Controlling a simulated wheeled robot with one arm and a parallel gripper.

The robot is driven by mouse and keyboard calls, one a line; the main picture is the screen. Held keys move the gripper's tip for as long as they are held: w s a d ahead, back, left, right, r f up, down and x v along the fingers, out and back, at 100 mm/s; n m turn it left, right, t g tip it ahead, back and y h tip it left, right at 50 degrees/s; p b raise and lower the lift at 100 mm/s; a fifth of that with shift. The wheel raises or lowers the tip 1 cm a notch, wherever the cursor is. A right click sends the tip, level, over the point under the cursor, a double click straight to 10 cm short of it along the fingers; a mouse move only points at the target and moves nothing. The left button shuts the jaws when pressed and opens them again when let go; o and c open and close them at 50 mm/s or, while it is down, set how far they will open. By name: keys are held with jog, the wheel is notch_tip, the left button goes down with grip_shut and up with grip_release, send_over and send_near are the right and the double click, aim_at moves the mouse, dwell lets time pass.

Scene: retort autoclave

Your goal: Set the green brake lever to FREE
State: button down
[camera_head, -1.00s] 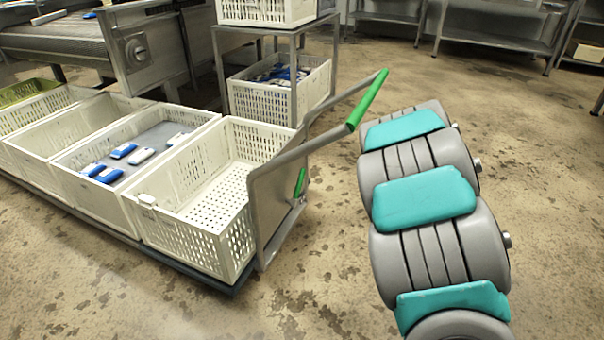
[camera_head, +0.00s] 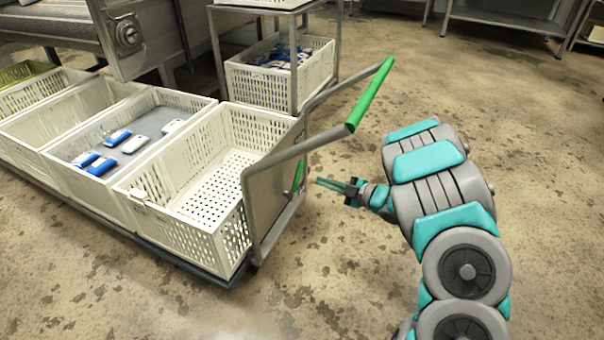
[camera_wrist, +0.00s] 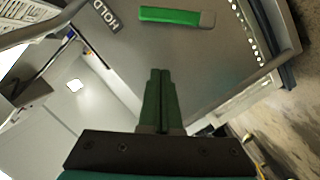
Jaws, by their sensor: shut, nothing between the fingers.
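The green brake lever (camera_head: 298,177) sits low on the grey end panel of the cart, under the handle. In the wrist view the lever (camera_wrist: 176,17) lies across the panel near the top, with a dark label (camera_wrist: 106,14) reading HOLD to its left. My gripper (camera_head: 318,182) is just right of the lever in the head view, pointing left at the panel. In the wrist view my gripper (camera_wrist: 160,72) has its fingers together and empty, below the lever in the picture and apart from it. No FREE label shows.
The cart's green-gripped handle (camera_head: 370,95) rises above my gripper. White crates (camera_head: 205,230) stand on the cart, one holding blue and white items. A rack (camera_head: 292,65) with crates stands behind. The floor (camera_head: 330,270) right of the cart is open.

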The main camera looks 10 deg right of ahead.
send_over(297, 180)
jog(key=s, duration=0.3)
jog(key=shift+s+a+f+b, duration=0.1)
jog(key=shift+a+f+b, duration=0.15)
jog(key=shift+f, duration=0.2)
jog(key=shift+a+f+b, duration=0.1)
jog(key=shift+f+b, duration=0.1)
jog(key=shift+f, duration=0.2)
jog(key=shift+w+d+f, duration=1.1)
jog(key=shift+f, duration=0.2)
